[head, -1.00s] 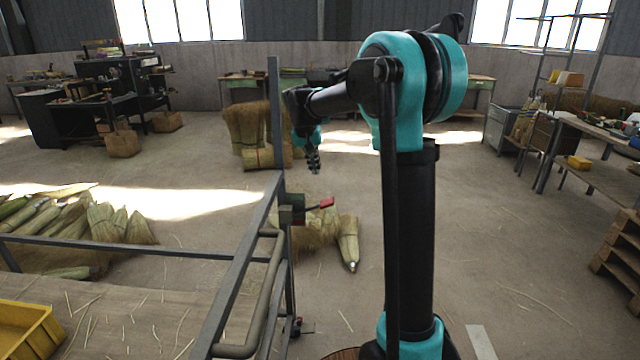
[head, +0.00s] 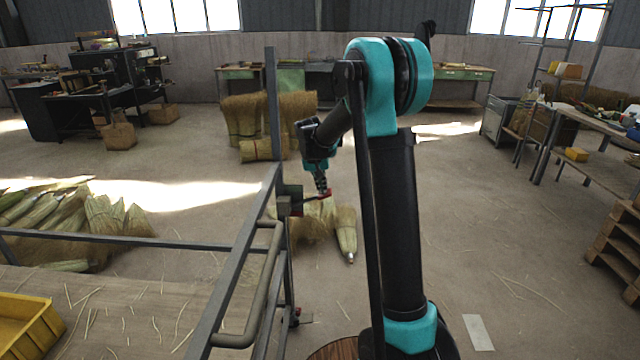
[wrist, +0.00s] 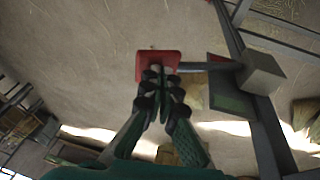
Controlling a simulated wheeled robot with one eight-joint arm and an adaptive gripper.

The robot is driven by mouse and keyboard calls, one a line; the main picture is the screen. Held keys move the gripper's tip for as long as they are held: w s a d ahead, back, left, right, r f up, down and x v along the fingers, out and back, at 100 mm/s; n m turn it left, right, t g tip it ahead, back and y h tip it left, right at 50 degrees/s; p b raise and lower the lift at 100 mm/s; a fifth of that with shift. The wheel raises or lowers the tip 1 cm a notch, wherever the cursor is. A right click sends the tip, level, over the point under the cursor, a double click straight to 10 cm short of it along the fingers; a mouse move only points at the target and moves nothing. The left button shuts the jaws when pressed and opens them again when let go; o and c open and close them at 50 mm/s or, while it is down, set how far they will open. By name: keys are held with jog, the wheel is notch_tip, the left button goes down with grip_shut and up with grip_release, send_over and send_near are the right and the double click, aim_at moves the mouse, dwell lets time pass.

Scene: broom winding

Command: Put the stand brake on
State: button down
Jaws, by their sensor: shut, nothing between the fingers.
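The brake lever, with a flat red end pad (head: 322,196), sticks out to the right from a block on the upright of the grey metal stand (head: 272,120). It tilts slightly up toward the pad. In the wrist view the red pad (wrist: 145,63) joins a grey shaft (wrist: 208,66) and a square block (wrist: 263,73). My gripper (head: 322,190) is at the pad, pointing down, with its fingers together and nothing held. In the wrist view the fingertips (wrist: 164,72) overlap the pad; I cannot tell whether they touch it.
The stand's rails and a bent grey tube (head: 255,300) are left of my arm. A small red part (head: 297,314) shows low on the stand. Broom bundles (head: 345,232) lie on the floor behind the lever. A yellow crate (head: 28,325) is at lower left.

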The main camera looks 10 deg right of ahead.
jog(key=shift+d+f, duration=0.1)
dwell(0.3)
jog(key=shift+s+d+f+y, duration=0.15)
jog(key=shift+d+f+y, duration=0.4)
jog(key=shift+f+y, duration=0.15)
notch_tip(320, 180, down, 11)
jog(key=d+m+t+y, duration=0.1)
jog(key=t+y, duration=0.1)
jog(key=y, duration=0.5)
jog(key=shift+s+d, duration=0.2)
jog(key=shift+d, duration=0.15)
jog(key=shift+r, duration=0.1)
jog(key=w+v, duration=0.1)
jog(key=v, duration=1.2)
jog(key=shift+d+r, duration=0.4)
jog(key=shift+d, duration=0.15)
